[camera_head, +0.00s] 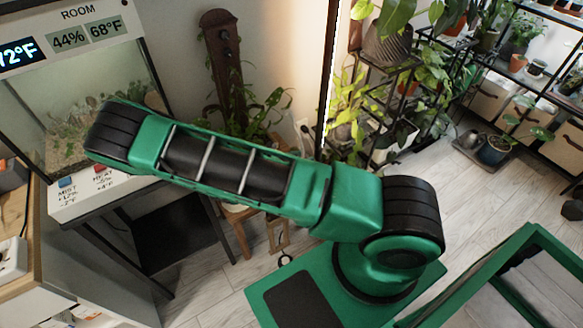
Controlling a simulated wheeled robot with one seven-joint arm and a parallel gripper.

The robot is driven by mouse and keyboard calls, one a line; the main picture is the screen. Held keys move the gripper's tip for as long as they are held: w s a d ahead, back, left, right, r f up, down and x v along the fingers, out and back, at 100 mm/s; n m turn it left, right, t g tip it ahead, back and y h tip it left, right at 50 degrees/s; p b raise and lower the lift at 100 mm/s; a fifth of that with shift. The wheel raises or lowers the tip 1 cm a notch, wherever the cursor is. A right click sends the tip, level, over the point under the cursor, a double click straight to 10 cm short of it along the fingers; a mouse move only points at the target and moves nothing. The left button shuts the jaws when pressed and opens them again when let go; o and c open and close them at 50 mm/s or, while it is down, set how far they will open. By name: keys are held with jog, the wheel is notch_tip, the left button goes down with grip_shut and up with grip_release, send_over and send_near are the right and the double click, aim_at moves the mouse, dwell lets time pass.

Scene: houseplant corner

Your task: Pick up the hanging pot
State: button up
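A dark grey ribbed pot (388,46) with broad green leaves shows at the upper right, by the black metal plant stand. It may be the hanging pot, but I cannot tell whether it hangs or rests on the stand. A wall-mounted-looking dark wooden piece (224,65) stands behind my arm with leafy plants at its foot; no clear hanging pot shows there. My green and black arm reaches from the lower right to the left across the middle. My gripper is not in view, so its state and any contact are hidden.
A glass terrarium (92,95) with a control panel stands on a dark table at the left. Crowded plant shelves (478,45) fill the upper right.

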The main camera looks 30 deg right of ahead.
grip_shut()
dwell(1.4)
